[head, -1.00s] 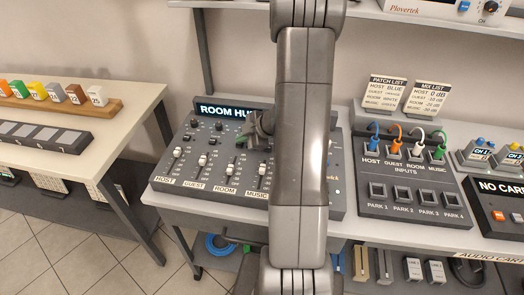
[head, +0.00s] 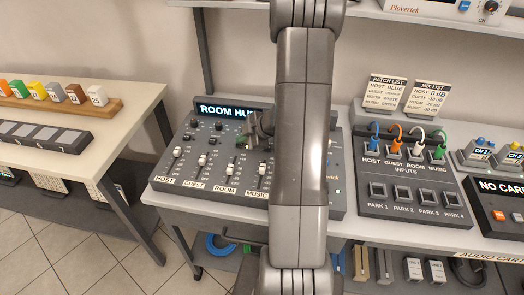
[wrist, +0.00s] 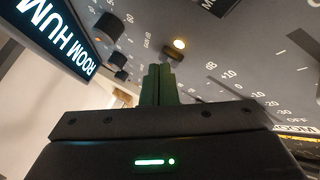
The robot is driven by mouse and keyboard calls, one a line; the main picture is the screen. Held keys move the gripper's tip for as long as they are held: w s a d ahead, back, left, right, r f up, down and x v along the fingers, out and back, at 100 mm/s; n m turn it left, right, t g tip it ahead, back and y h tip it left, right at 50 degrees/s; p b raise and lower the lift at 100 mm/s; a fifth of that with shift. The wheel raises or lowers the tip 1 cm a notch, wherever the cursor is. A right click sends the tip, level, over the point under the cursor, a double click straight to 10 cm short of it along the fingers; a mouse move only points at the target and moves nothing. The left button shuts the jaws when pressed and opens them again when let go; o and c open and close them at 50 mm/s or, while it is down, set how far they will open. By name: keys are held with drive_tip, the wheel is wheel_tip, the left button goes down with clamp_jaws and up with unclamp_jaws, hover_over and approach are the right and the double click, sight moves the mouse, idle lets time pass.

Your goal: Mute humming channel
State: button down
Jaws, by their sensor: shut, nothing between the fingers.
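The mixer (head: 215,205) has a display (head: 226,110) reading "ROOM HU", partly hidden by my arm; the wrist view shows "ROOM HUM" on the display (wrist: 62,38). Its channels are labelled HOST, GUEST, ROOM and MUSIC, with white fader caps such as the ROOM fader (head: 229,170). My gripper (head: 242,140) is over the upper part of the panel, near the ROOM and MUSIC columns.
Dark knobs (wrist: 119,54) stand left of the fingertips. My arm hides the mixer's right part. An inputs box (head: 415,195) with coloured plugs stands to the right, behind it the patch list (head: 387,91) and mix list (head: 427,97) cards. A side table (head: 60,165) stands left.

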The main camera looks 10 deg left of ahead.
drive_tip(key=shift+f, duration=0.3)
drive_tip(key=shift+r, duration=0.1)
drive_tip(key=shift+r+p, duration=0.35)
drive_tip(key=shift+p, duration=0.2)
wheel_tip(320, 180, up, 6)
drive_tip(key=p, duration=0.6)
